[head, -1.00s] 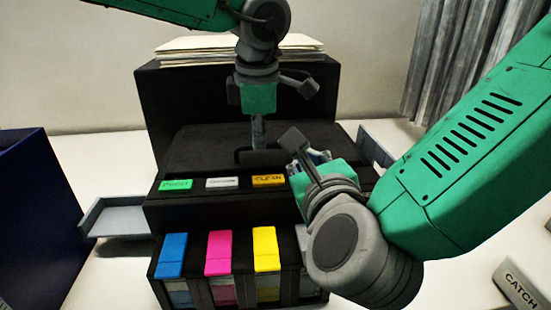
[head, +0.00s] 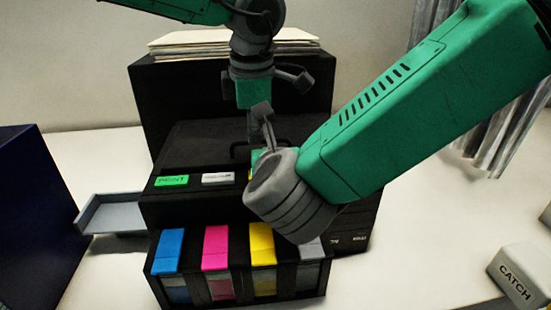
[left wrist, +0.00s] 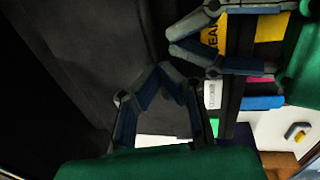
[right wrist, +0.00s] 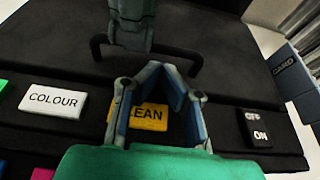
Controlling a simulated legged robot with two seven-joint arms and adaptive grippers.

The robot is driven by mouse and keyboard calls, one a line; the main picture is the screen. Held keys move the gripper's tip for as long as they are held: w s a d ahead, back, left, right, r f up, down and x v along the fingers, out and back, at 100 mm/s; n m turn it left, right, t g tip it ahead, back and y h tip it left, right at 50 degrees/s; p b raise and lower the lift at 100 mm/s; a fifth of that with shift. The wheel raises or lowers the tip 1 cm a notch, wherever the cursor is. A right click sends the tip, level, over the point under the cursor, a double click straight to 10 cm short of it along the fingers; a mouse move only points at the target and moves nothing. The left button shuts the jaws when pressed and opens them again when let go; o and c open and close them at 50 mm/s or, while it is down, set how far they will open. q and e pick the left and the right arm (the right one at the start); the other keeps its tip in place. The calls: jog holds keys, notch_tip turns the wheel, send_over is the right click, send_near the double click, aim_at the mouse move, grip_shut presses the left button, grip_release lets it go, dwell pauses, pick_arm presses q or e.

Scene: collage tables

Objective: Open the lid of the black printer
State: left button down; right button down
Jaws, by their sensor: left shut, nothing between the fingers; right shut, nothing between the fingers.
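The black printer (head: 320,95) stands in the middle of the table. Its dark lid (head: 185,140) lies flat behind the button row, with a black bar handle (right wrist: 97,48) at its front edge. My left gripper (head: 254,132) points down over the handle, shut and empty; its fingers (left wrist: 158,72) show over the dark lid. My right gripper (right wrist: 162,68) is shut and empty, just in front of the handle and over the yellow CLEAN button (right wrist: 153,116). In the head view my right wrist hides part of the front. I cannot tell whether either gripper touches the handle.
Green PRINT (head: 171,181) and white COLOUR (head: 218,178) buttons sit left of CLEAN. Below are blue (head: 172,250), magenta (head: 215,248) and yellow (head: 262,243) cartridges. A grey tray (head: 112,213) juts out left, beside a dark blue box (head: 35,220). A CATCH block (head: 520,278) lies right.

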pick_arm(q)
jog(key=shift+s+a+f, duration=0.15)
jog(key=shift+f, duration=0.3)
pick_arm(e)
jog(key=shift+w+f, duration=0.15)
jog(key=shift+w, duration=0.15)
jog(key=shift+w+a+r, duration=0.1)
jog(key=shift+w+r, duration=0.1)
jog(key=shift+r, duration=0.45)
jog(key=shift+w+r, duration=0.2)
jog(key=shift+r, duration=0.45)
pick_arm(q)
jog(key=c, duration=1.6)
grip_release()
jog(key=shift+c, duration=0.2)
pick_arm(e)
jog(key=shift+w, duration=0.3)
pick_arm(q)
jog(key=shift+r, duration=0.15)
pick_arm(e)
jog(key=shift+f, duration=0.1)
